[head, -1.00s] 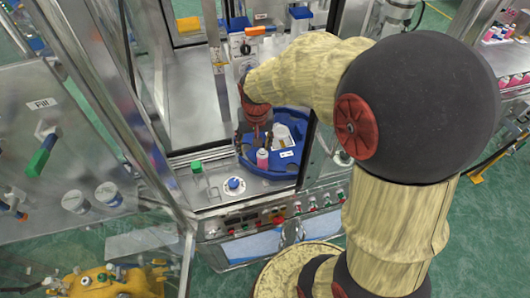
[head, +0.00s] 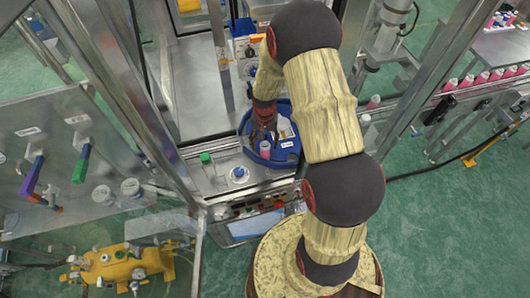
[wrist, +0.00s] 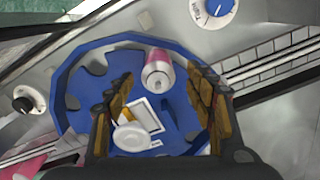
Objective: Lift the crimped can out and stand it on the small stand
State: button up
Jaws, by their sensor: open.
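The can (head: 265,149), pink with a pale top, stands in the blue round turntable (head: 288,163) on the machine deck. In the wrist view the can (wrist: 157,72) is near a notch of the turntable (wrist: 75,80), in front of and between my fingertips, apart from them. My gripper (head: 264,130) is just behind the can in the head view, and in the wrist view (wrist: 158,85) its two fingers are spread with nothing held. I cannot pick out the small stand with certainty.
A white fitting (wrist: 132,136) sits inside the turntable. Metal frame posts (head: 125,95) flank the deck. A conveyor with pink cans (head: 467,81) is at the right.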

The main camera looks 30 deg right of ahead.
notch_tip(320, 180, down, 3)
jog(key=shift+s+f, duration=0.1)
jog(key=shift+f, duration=0.1)
jog(key=shift+c, duration=1.1)
jog(key=c, duration=1)
